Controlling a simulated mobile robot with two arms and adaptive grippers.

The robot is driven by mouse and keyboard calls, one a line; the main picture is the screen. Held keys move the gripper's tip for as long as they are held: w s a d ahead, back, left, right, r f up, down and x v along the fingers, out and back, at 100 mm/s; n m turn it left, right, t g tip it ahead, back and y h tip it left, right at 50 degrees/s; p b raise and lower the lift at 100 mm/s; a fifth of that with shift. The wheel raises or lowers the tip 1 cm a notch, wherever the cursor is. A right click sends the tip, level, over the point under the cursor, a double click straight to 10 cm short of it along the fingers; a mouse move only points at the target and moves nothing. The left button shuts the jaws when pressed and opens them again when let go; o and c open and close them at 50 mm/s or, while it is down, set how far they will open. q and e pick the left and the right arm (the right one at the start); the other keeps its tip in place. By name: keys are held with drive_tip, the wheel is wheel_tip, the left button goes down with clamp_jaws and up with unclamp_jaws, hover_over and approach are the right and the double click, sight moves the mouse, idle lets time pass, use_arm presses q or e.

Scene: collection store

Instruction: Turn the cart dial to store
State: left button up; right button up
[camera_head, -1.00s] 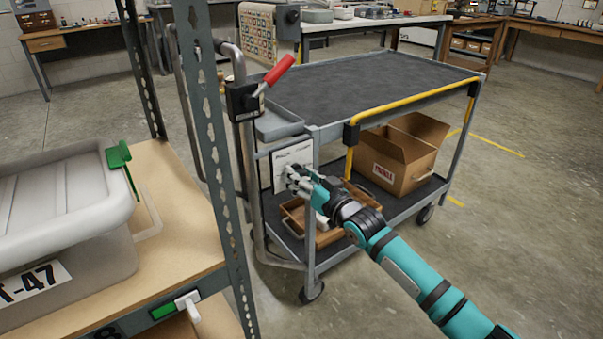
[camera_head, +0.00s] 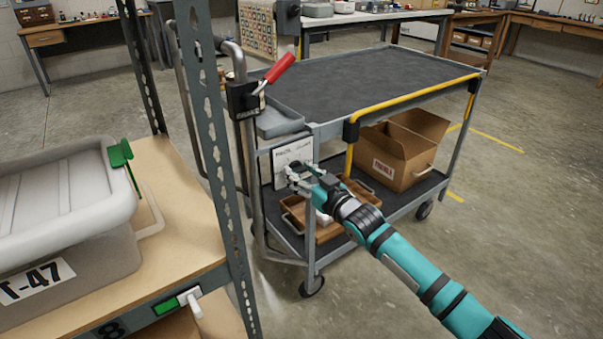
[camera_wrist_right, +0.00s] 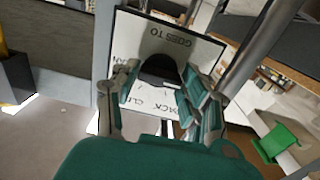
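The cart (camera_head: 375,80) is grey with a dark top, and a white printed panel (camera_head: 281,160) faces me at its near end. In the right wrist view, the panel (camera_wrist_right: 190,38) shows upside down, with "GOES TO" and partly hidden words around a black dial (camera_wrist_right: 160,70). My right gripper (camera_head: 296,172) is at this panel. In the right wrist view, its fingers (camera_wrist_right: 159,75) are spread, one on each side of the dial. I cannot tell whether they touch it. They hide part of the lettering, and the dial's setting is unclear. My left gripper is not in view.
A red-handled lever (camera_head: 279,68) rises from the cart's handle post. A cardboard box (camera_head: 397,155) and a wooden tray (camera_head: 328,232) sit on the lower shelf. A rack post (camera_head: 213,120) and a grey tote (camera_head: 70,215) stand at left. The floor on the right is clear.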

drive_tip(key=o, duration=0.4)
drive_tip(key=v, duration=1.2)
